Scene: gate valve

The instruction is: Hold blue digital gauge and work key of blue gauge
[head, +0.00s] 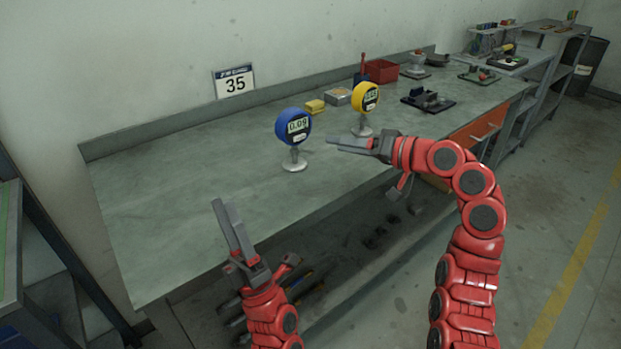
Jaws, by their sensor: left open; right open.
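The blue digital gauge (281,130) stands upright on a small round base on the workbench. Its display reads about 0.09, and a light key (300,137) shows on its face below the display. A yellow digital gauge (359,105) stands on a similar base further back and to the right. My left gripper (227,208) is open and empty near the bench's front edge, to the left of and nearer than the blue gauge. My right gripper (335,144) is open and empty, its fingers pointing left toward the blue gauge from its right side, apart from it.
The workbench (180,190) is clear on its left side. A yellow block (315,106), a grey box (338,96), a red bin (382,71) and a dark fixture (428,101) stand at the back and right.

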